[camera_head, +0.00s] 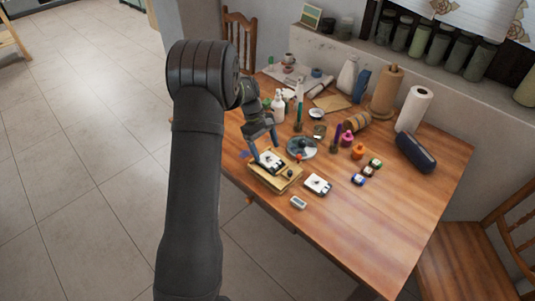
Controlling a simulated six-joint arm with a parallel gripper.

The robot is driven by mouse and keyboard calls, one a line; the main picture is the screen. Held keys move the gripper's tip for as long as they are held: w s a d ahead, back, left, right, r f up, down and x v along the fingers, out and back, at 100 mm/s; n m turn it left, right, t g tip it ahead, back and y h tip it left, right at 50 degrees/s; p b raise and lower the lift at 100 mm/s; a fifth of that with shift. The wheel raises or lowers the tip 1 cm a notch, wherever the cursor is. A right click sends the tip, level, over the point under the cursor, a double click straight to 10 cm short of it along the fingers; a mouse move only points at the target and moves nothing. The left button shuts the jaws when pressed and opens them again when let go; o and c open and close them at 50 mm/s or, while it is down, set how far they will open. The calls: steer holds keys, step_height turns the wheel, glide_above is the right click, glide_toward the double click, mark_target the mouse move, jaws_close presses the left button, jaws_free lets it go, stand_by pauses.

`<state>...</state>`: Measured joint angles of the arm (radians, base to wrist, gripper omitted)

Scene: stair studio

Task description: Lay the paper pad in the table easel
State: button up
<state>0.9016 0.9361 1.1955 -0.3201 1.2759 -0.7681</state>
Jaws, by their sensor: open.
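The wooden table easel (287,184) stands near the table's front left edge. A white paper pad with a dark picture (270,160) is at the easel, leaning on or lying over its upper part; the exact contact is too small to tell. A similar white pad with a dark picture (318,184) lies flat on the table just right of the easel. My gripper (262,152) is open, pointing down right at the easel and its pad. Its fingers partly cover the pad's left side, and I cannot tell whether they touch it.
A small pale block (298,202) lies in front of the easel. A round grey palette (301,148) is behind it. Small paint jars (358,180) stand to the right, with a dark blue case (415,152) farther right. Bottles and rolls crowd the back. The table's front right is clear.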

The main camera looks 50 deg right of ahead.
mark_target(269, 159)
steer(key=v, duration=0.9)
steer(key=shift+f, duration=0.1)
steer(key=x, duration=1.2)
steer(key=shift+f, duration=0.25)
step_height(269, 159, up, 3)
steer(key=shift+f, duration=0.1)
steer(key=shift+r, duration=0.65)
steer(key=shift+f, duration=0.1)
